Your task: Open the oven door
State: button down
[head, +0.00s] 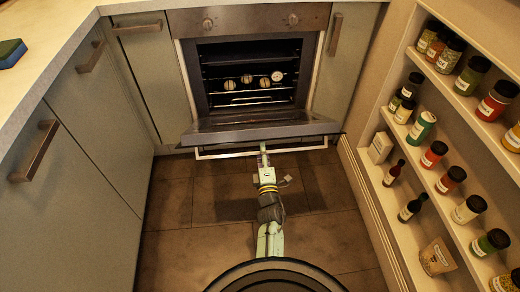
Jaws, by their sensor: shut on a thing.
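The oven door (258,131) is swung down and out, lying nearly flat below the oven opening. The oven cavity (252,72) is in plain view, with wire racks and several small round things on one rack. My gripper (264,150) is at the middle of the door's front edge, at the end of my arm reaching forward. It is shut on the door's handle (225,152), a pale bar running along the front below the door edge. The fingertips are small in this view and partly hidden against the handle.
A control panel with two knobs (293,20) sits above the oven. Grey cabinets (90,120) and a counter with a sponge (12,52) stand at left. A shelf of jars and bottles (440,150) lines the right. The tiled floor (185,215) beside my arm is clear.

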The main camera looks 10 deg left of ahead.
jog(key=shift+f, duration=0.1)
jog(key=c, duration=1.4)
grip_release()
jog(key=shift+w, duration=0.1)
jog(key=shift+o, duration=0.2)
